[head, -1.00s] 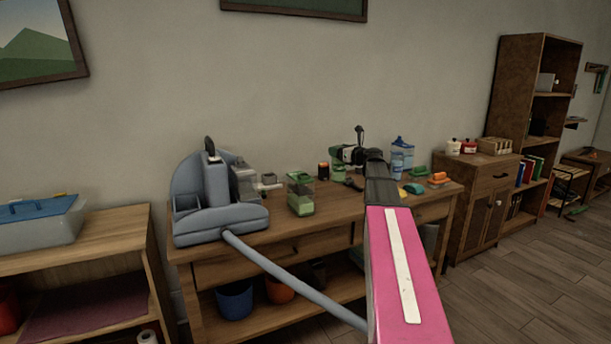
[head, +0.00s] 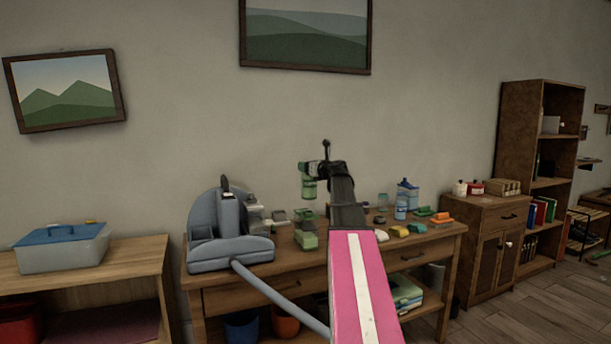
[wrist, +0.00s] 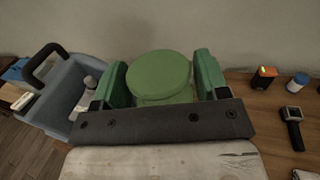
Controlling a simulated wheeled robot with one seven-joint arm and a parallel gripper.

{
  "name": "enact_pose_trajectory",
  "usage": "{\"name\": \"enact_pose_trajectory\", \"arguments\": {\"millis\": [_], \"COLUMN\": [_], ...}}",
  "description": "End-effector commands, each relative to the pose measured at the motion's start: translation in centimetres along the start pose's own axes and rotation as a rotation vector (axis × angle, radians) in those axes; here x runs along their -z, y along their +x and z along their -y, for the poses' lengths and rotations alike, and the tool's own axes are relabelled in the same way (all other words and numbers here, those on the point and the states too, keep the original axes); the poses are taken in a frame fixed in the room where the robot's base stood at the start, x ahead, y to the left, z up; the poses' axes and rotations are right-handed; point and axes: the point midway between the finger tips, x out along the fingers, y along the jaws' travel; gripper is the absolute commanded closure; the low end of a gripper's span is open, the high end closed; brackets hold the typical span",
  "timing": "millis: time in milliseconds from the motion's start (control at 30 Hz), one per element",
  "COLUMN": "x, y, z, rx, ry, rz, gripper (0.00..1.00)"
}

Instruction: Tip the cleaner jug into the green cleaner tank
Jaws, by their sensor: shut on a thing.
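My gripper (head: 312,168) is shut on a green, see-through jug (head: 309,188), which it holds up in the air above the table. The jug looks about upright. In the wrist view its round green top (wrist: 158,77) sits between the two green-padded fingers. The green cleaner tank (head: 306,238) looks to be the green box-like container on the table, beside the blue-grey machine. The jug is above this tank in the head view, with a clear gap between them. The tank is not seen in the wrist view, and my arm passes close to its right side.
The blue-grey machine (head: 230,245) with a hose stands at the table's left; it also shows in the wrist view (wrist: 62,98). Blue bottles (head: 407,192) and small coloured items stand right of my arm. A small black-and-orange box (wrist: 264,77) is near the wall.

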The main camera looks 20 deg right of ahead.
Motion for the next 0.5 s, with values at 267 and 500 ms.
{"name": "enact_pose_trajectory", "arguments": {"millis": [267, 500], "x": [-0.15, 0.22], "y": [-0.03, -0.06], "z": [0.06, 0.09], "rx": [0.003, 0.002], "ry": [0.001, -0.035], "rz": [0.001, -0.009], "gripper": [0.89, 0.89]}}
